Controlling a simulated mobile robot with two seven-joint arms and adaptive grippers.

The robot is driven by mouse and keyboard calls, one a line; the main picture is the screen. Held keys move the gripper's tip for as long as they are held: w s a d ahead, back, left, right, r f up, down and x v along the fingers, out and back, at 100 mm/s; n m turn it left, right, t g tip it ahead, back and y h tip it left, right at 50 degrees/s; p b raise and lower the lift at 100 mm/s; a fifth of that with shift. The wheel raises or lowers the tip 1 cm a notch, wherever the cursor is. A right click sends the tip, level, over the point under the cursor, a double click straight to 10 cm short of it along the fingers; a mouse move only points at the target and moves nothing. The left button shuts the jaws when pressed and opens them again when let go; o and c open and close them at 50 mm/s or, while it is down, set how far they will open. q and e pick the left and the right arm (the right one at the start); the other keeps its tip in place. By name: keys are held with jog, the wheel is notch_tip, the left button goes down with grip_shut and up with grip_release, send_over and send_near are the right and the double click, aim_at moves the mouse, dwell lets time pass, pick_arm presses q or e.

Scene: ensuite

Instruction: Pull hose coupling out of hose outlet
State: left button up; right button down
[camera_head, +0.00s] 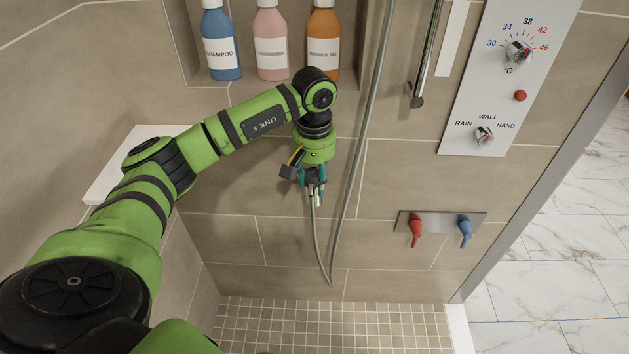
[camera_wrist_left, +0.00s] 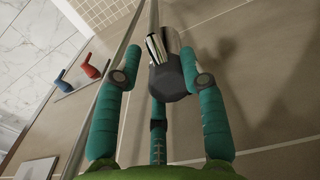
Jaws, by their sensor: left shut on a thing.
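My left gripper (camera_head: 314,190) is in front of the tiled shower wall, below the bottle niche. In the left wrist view its teal fingers (camera_wrist_left: 158,85) are closed around a dark, faceted piece with a shiny chrome cylinder beyond it, the hose coupling (camera_wrist_left: 172,82). In the head view the fingers mostly hide the coupling; a bit of chrome shows under them. The grey hose (camera_head: 316,235) hangs from there, loops low and rises to the right. The hose outlet cannot be made out, so I cannot tell whether the coupling sits in it. My right gripper is not in view.
A niche above holds a blue shampoo bottle (camera_head: 221,45), a pink bottle (camera_head: 271,45) and an orange bottle (camera_head: 323,45). A control panel (camera_head: 480,110) is at the right. Red (camera_head: 416,229) and blue (camera_head: 464,229) levers sit below it. A white ledge (camera_head: 125,160) is at the left.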

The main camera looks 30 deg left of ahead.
aim_at(312, 177)
pick_arm(q)
jog(key=shift+s+a, duration=0.1)
jog(key=shift+s, duration=0.05)
jog(key=shift+r+p, duration=0.4)
jog(key=shift+r, duration=0.15)
jog(key=shift+r, duration=0.2)
jog(key=shift+r+p, duration=0.35)
jog(key=shift+r, duration=0.1)
jog(key=shift+r, duration=0.1)
jog(key=shift+s+r, duration=0.2)
jog(key=shift+r, duration=0.15)
jog(key=shift+w+r+p, duration=0.1)
jog(key=shift+r+p, duration=0.05)
jog(key=shift+p, duration=0.25)
jog(key=shift+r, duration=0.2)
